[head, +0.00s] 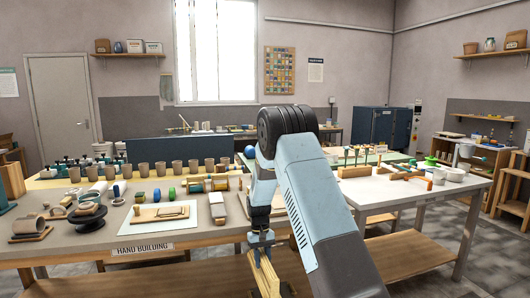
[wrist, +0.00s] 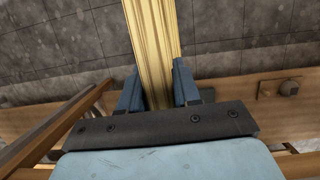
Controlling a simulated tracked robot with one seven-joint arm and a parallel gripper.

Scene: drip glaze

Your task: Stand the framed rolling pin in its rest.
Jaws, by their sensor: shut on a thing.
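My gripper (head: 262,254) hangs low in front of the hand-building table's front edge. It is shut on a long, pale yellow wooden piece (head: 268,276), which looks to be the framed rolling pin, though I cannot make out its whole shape. In the wrist view the piece (wrist: 150,42) shows lengthwise ridges and runs up out of the picture between the two blue fingers (wrist: 158,88). Its far end is out of the wrist view. In the head view it points downward, tilted. I cannot pick out its rest for certain.
The hand-building table (head: 70,243) holds a white mat (head: 129,225) with a wooden board, a dark turntable (head: 87,214), several cups and coloured rollers. A wooden lower shelf (head: 210,276) runs beneath. A white-topped table (head: 455,193) stands right, beyond my arm. Grey floor (head: 490,262) lies open at right.

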